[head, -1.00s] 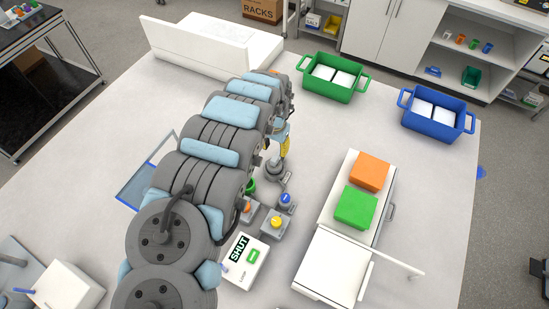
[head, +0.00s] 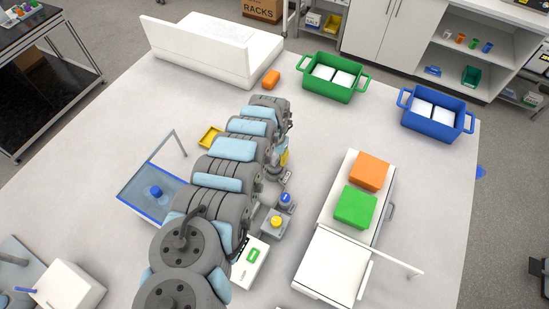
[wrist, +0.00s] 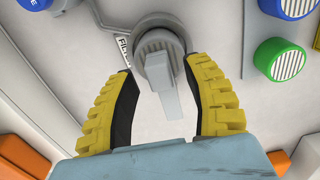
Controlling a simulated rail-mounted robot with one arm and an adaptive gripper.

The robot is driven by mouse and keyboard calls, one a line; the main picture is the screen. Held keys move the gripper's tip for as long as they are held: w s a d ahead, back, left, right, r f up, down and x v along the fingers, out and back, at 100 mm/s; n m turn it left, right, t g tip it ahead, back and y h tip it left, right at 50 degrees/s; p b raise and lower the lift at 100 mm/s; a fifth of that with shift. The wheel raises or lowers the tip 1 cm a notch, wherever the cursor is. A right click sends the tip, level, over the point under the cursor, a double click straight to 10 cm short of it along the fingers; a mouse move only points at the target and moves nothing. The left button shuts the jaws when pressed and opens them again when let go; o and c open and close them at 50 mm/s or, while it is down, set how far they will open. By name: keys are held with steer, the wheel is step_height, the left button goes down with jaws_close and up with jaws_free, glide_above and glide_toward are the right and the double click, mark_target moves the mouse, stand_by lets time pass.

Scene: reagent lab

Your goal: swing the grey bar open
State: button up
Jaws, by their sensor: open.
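A grey bar (wrist: 168,88) shows in the wrist view, sticking out from a round grey hub (wrist: 156,42) with a partly hidden label beside it. My gripper (wrist: 161,70) is open, with one yellow-and-black finger on each side of the bar. A gap shows between the bar and the left finger; the right finger is closer, and I cannot tell whether it touches. In the head view, the grey fixture (head: 285,177) shows just past my arm, with a yellow part of my gripper (head: 284,157) above it. My arm hides most of the gripper there.
Blue and yellow knobs (head: 277,221) stand close to the fixture. A white box (head: 250,263) is partly covered by my arm. A white case (head: 333,262) with orange and green blocks stands right. A blue-rimmed tray (head: 135,206) lies left.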

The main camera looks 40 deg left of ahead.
steer(key=shift+f, duration=0.25)
jaws_close()
